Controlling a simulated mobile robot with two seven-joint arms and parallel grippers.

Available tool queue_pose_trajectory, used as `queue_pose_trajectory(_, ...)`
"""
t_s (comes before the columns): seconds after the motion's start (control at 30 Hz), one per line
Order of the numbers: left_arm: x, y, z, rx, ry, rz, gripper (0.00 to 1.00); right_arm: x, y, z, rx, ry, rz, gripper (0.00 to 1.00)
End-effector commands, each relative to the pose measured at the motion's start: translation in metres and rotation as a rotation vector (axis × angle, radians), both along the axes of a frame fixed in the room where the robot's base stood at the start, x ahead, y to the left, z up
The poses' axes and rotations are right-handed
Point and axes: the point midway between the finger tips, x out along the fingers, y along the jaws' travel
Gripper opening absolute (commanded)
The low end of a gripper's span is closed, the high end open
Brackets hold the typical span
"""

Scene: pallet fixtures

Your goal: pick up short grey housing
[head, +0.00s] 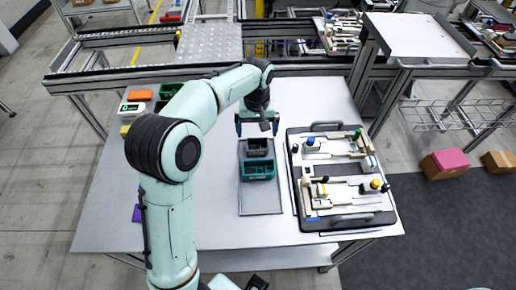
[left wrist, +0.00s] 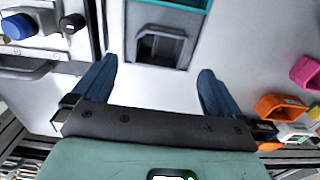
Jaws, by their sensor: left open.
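The short grey housing (head: 257,144) is a dark grey open box at the far end of a grey tray (head: 261,204). A teal housing (head: 258,171) sits right in front of it on the same tray. My left gripper (head: 257,128) is open and empty just behind and above the grey housing. In the left wrist view the grey housing (left wrist: 162,48) lies ahead, between the lines of the two blue fingers (left wrist: 159,66), apart from both. The teal housing (left wrist: 182,4) shows only at the top edge there.
A dark pallet fixture (head: 308,222) with cream tools and parts stands close right of the tray. Orange (head: 141,95), green (head: 170,91) and other small items lie at the table's far left.

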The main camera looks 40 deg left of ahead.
Motion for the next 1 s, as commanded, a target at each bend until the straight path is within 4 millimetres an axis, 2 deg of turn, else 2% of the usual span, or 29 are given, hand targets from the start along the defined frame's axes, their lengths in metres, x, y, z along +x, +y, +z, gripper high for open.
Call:
queue_pose_trajectory(0.17, 0.000, 0.000, -0.012, -0.001, 0.001, 0.000, 1.00, -0.001, 0.000, -0.002, 0.000, 0.000, 0.000, 0.82)
queue_pose_trajectory(0.5, -0.001, -0.001, -0.057, 0.000, 0.002, 0.001, 1.00, -0.003, 0.000, -0.006, 0.000, 0.002, 0.000, 0.82)
queue_pose_trajectory(0.77, 0.000, -0.001, -0.060, -0.001, -0.001, 0.000, 1.00, -0.003, 0.000, -0.006, 0.000, 0.002, 0.000, 0.82)
queue_pose_trajectory(0.8, 0.000, -0.001, -0.060, -0.001, -0.001, 0.001, 0.94, -0.003, 0.000, -0.006, 0.000, 0.002, 0.000, 0.82)
queue_pose_trajectory(0.93, 0.000, -0.001, -0.059, -0.001, -0.001, 0.000, 0.51, -0.003, 0.000, -0.006, 0.000, 0.002, 0.001, 0.82)
queue_pose_trajectory(0.97, 0.000, -0.001, -0.059, -0.001, -0.001, 0.000, 0.43, -0.003, 0.000, -0.006, 0.000, 0.002, 0.001, 0.82)
queue_pose_trajectory(1.0, 0.000, -0.001, -0.059, -0.001, -0.001, 0.000, 0.43, -0.003, 0.000, -0.006, 0.000, 0.002, 0.001, 0.82)
